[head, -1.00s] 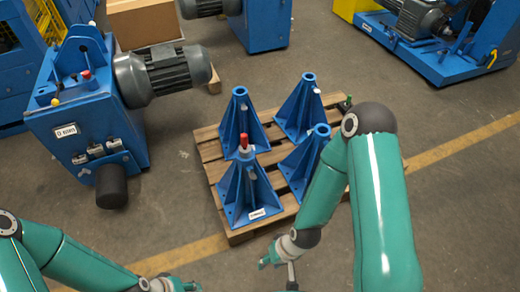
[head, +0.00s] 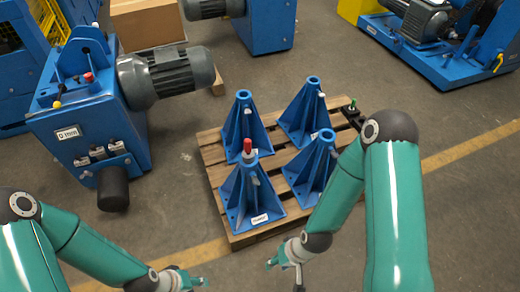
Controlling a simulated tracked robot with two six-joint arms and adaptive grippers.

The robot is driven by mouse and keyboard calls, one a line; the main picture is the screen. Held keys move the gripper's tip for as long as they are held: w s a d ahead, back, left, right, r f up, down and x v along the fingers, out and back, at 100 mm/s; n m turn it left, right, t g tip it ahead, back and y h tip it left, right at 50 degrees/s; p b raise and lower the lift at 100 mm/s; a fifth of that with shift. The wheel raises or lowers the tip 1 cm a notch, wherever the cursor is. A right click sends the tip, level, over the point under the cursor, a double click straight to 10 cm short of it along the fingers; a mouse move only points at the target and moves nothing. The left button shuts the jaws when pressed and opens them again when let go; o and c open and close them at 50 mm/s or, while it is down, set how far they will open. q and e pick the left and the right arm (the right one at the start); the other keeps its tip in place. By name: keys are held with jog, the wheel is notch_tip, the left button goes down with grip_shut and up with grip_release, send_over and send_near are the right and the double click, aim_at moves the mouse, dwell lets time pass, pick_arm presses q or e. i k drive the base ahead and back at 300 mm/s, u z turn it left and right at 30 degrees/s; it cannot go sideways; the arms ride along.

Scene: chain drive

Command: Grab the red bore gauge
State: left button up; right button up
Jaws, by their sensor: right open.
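A red-topped gauge (head: 247,147) stands upright in the top of the front-left blue stand (head: 252,195), which bears a small white label. The lower part of the gauge is hidden inside the stand. My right gripper (head: 272,264) is open and empty, in front of that stand and apart from it, low in the view. My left gripper (head: 203,281) is at the bottom of the view, left of the right one and away from the gauge. Its finger gap is too small and foreshortened to read.
Several blue stands share a wooden pallet (head: 232,238). A dark tool with a green tip (head: 352,104) lies at the pallet's right corner. A blue gearbox (head: 90,130) with a grey motor (head: 165,75) stands left. A cardboard box (head: 147,22) is behind. Floor in front is clear.

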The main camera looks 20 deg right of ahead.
aim_at(248, 154)
jog(key=z, duration=0.3)
jog(key=i, duration=0.9)
jog(key=u, duration=0.45)
